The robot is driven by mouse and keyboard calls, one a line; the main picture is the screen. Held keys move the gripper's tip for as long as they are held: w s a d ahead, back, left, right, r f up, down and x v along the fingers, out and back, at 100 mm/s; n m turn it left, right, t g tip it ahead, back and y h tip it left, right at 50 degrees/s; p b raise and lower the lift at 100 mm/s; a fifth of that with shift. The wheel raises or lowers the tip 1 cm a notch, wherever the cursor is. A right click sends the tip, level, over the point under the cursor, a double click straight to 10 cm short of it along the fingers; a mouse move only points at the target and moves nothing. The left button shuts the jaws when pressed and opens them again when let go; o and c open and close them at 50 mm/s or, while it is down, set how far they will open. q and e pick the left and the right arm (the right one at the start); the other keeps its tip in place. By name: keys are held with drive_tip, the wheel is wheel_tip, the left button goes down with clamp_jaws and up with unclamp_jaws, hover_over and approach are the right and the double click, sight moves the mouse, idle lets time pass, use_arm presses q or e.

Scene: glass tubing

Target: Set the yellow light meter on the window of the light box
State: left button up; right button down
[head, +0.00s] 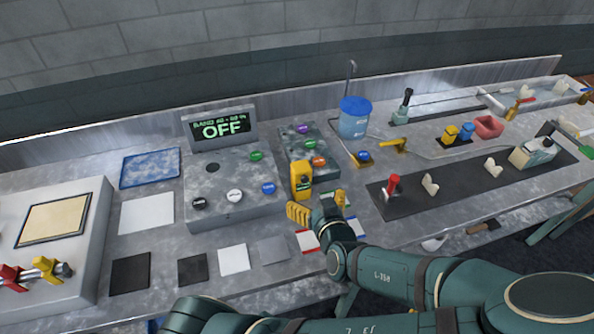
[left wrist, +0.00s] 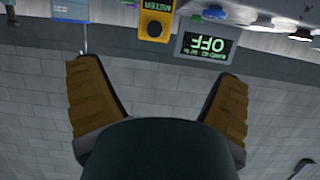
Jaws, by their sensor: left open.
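The yellow light meter (head: 301,180) stands upright beside the right end of the grey box with the OFF screen. It also shows, upside down, in the left wrist view (left wrist: 155,20). My left gripper (head: 320,207) is open and empty, close in front of the meter. In the left wrist view the meter is beyond the gap between the spread yellow fingers (left wrist: 160,72). A pale box (head: 92,222) at the far left has a beige, dark-framed window (head: 55,220), which looks like the light box window; nothing lies on it. My right gripper is not in view.
The grey box (head: 235,212) with coloured buttons and an OFF screen (head: 222,128) stands between the meter and the pale box. Flat squares lie along the front of the bench. A blue-topped container (head: 355,120) stands behind. Red and yellow taps (head: 40,270) project before the window.

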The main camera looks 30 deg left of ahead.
sight(305, 177)
use_arm(q)
drive_tip(key=b+x, duration=0.1)
drive_tip(key=x, duration=0.6)
drive_tip(key=shift+w+a, duration=0.25)
drive_tip(key=shift+w+d+x, duration=0.15)
drive_tip(key=shift+w+x, duration=0.05)
drive_tip(key=shift+x, duration=1.3)
drive_tip(key=shift+w+d+x, duration=0.1)
drive_tip(key=shift+w+x, duration=0.05)
drive_tip(key=shift+x, duration=1.3)
drive_tip(key=shift+r, duration=0.1)
drive_tip(key=c, duration=1.4)
